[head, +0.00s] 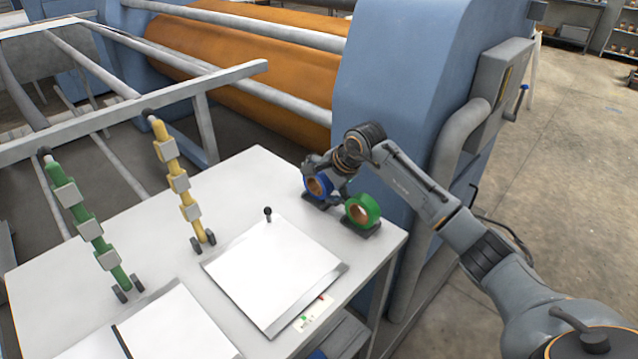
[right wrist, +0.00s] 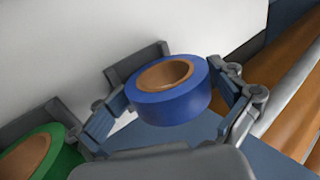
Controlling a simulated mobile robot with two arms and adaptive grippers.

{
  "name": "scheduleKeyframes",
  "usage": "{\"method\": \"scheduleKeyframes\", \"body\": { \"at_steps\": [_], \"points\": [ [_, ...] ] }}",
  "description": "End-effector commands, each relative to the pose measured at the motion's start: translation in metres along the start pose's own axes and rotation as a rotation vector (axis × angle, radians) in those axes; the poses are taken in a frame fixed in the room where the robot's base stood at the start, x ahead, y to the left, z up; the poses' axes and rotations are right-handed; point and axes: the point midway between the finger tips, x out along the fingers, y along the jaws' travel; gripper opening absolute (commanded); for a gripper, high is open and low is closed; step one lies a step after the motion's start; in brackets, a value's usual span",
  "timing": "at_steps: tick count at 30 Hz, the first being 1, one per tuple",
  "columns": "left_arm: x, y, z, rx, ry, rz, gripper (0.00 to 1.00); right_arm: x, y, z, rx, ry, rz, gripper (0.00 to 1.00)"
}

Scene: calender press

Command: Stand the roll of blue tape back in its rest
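The roll of blue tape (head: 318,185) has a brown core and stands on edge at the back right of the white table, at a dark grey rest (head: 322,201). Whether the roll bears on the rest is hidden. In the head view my right gripper (head: 328,174) partly covers the roll from above. My left gripper is not in view.
A roll of green tape (head: 362,210) stands in its own rest close to the right. White sheets (head: 270,275), a green bar (head: 92,232) and a yellow bar (head: 178,180) are to the left. The blue press housing (head: 400,90) rises close behind.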

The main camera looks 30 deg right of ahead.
Motion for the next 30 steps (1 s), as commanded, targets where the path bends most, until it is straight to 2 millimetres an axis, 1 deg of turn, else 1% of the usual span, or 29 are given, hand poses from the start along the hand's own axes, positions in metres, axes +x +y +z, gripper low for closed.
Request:
{"method": "scheduleKeyframes", "body": {
  "at_steps": [13, 17, 20, 22, 30],
  "points": [
    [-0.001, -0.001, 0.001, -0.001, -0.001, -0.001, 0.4, -0.003, -0.004, -0.002, 0.0, 0.004, -0.009, 1.0],
    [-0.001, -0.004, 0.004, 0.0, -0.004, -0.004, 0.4, -0.006, -0.004, -0.002, -0.001, 0.005, -0.01, 1.0],
    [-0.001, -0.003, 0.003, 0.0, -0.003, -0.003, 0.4, -0.017, -0.004, -0.003, -0.002, 0.007, -0.012, 1.0],
    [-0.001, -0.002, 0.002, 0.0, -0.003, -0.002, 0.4, -0.029, -0.004, -0.003, -0.003, 0.008, -0.013, 1.0],
    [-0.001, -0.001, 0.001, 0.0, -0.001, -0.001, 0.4, -0.088, -0.003, -0.002, -0.003, 0.008, -0.013, 1.0]
  ]
}}
